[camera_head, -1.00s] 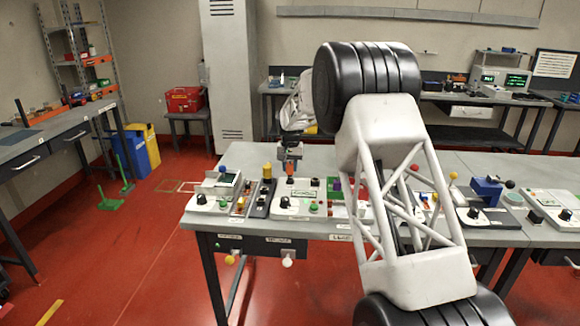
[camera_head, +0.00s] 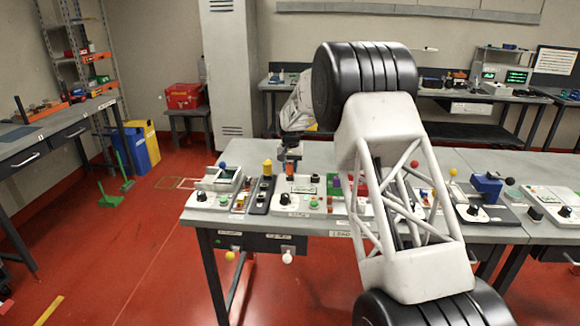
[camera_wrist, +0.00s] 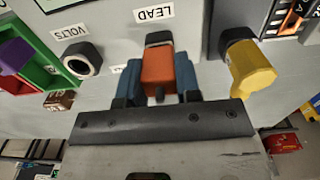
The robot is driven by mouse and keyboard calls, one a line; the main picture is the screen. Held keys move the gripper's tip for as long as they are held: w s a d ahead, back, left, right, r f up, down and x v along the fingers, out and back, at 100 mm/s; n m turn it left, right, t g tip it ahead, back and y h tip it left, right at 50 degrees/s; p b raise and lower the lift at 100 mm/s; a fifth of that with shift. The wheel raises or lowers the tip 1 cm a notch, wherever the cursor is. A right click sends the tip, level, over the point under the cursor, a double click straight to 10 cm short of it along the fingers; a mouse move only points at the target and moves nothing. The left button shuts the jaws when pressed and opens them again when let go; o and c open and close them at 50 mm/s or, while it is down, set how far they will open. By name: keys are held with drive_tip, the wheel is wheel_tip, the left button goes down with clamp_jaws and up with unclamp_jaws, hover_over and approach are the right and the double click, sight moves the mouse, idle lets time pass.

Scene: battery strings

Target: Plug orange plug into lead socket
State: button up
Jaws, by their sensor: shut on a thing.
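The orange plug (camera_wrist: 158,70) sits between the blue fingers of my gripper (camera_wrist: 157,86) in the wrist view. My gripper is shut on it. The black lead socket (camera_wrist: 159,39) lies directly beyond the plug, under the printed LEAD label (camera_wrist: 154,14). The plug's far end meets or overlaps the socket in this view. I cannot tell whether it is inserted. In the head view my gripper (camera_head: 290,165) points down over the back of a light panel (camera_head: 296,187) on the bench, and the plug there is small.
In the wrist view, a round black VOLTS fitting (camera_wrist: 82,61) stands left of the plug and a yellow knob (camera_wrist: 251,70) stands close on the right. A green tray with a purple block (camera_wrist: 18,63) is at the left edge. Other panels crowd the bench (camera_head: 330,225).

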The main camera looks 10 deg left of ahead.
drive_tip(key=shift+f, duration=0.4)
drive_tip(key=o, duration=1.1)
drive_tip(key=shift+r, duration=3.9)
